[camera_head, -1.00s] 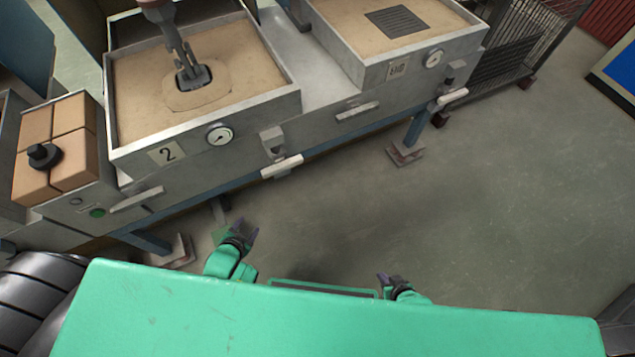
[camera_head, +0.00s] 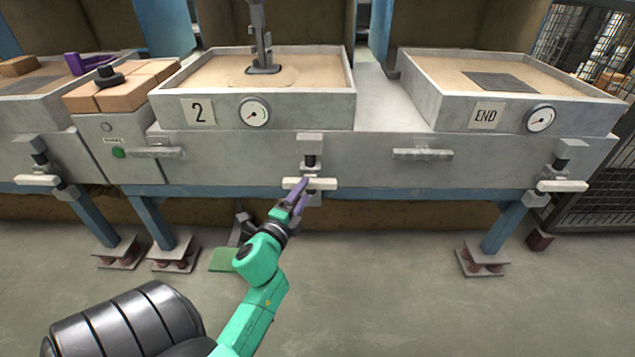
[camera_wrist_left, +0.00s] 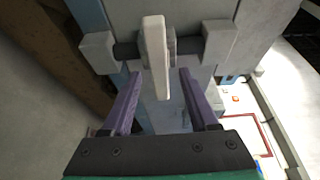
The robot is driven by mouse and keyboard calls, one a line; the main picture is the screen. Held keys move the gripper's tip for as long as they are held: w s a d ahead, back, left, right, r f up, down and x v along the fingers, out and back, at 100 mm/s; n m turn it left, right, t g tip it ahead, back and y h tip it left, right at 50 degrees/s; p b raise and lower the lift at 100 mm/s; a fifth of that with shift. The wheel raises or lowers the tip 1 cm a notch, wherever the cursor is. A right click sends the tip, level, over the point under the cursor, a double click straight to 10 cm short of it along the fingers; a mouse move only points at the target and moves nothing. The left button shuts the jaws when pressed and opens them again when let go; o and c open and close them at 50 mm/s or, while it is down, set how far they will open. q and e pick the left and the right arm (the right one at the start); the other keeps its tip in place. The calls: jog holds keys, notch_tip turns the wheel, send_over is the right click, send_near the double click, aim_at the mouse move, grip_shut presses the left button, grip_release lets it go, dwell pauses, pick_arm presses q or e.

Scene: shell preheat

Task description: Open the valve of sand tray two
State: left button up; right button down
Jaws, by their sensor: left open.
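Sand tray two (camera_head: 335,116) is a grey box of sand with a "2" plate and a round gauge on its front. Its valve has a pale bar handle (camera_head: 322,184) lying crosswise below a dark stem on the front of the bench. My left gripper (camera_head: 301,188) has purple fingers and is at this handle, covering part of it. In the left wrist view, the handle (camera_wrist_left: 153,45) reaches down between the spread fingertips of the left gripper (camera_wrist_left: 159,74), with gaps visible at both sides. My right gripper is out of view.
A similar handle (camera_head: 562,186) sits under the END tray (camera_head: 450,112), and another (camera_head: 37,180) at the far left. A fixed grab bar (camera_head: 422,154) is right of the valve. Blue legs stand below the bench.

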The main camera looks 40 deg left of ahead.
aim_at(315, 178)
pick_arm(q)
jog(key=b+x, duration=0.1)
jog(key=x, duration=0.6)
jog(key=shift+w+a, duration=0.1)
jog(key=shift+w, duration=0.2)
grip_shut()
jog(key=shift+f, duration=0.15)
dwell(0.7)
